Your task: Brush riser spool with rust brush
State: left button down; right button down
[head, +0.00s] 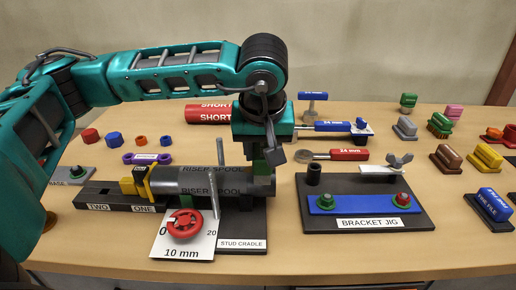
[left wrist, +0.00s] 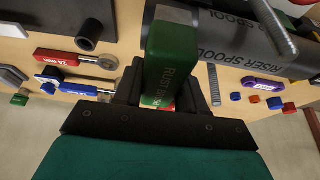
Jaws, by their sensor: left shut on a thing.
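The riser spool (head: 190,183) is a dark grey pipe lying on its side, with its right part over the black stud cradle (head: 241,231). It also shows at the upper right of the left wrist view (left wrist: 245,38). My left gripper (head: 265,148) points down at the spool's right end. It is shut on the rust brush, a green block with lettering (left wrist: 172,62). The brush's far end overlaps the spool in the picture; I cannot tell whether they touch. The bristles are hidden. My right gripper is not in view.
A yellow clamp (head: 141,182) grips the spool's left part, and a threaded stud (head: 213,190) stands in front. A red handwheel (head: 184,224) sits on a white scale card. The bracket jig (head: 430,219) is to the right. Wrenches and several coloured blocks lie behind and right.

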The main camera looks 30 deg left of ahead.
pick_arm(q)
jog(key=shift+s+a, duration=0.6)
jog(key=shift+a, duration=0.35)
jog(key=shift+w+d+b, duration=0.3)
jog(key=shift+w+d, duration=0.35)
jog(key=shift+d, duration=0.35)
jog(key=shift+s+a+f+b, duration=0.1)
jog(key=shift+s+a+b, duration=0.1)
jog(key=shift+s+a, duration=0.25)
jog(key=shift+s+a+b, duration=0.2)
jog(key=shift+a, duration=0.4)
jog(key=shift+w+d, duration=0.3)
jog(key=shift+d, duration=0.25)
jog(key=shift+w+d, duration=0.3)
jog(key=shift+d, duration=0.25)
jog(key=shift+r, duration=0.25)
jog(key=shift+r+p, duration=0.65)
jog(key=shift+r, duration=0.25)
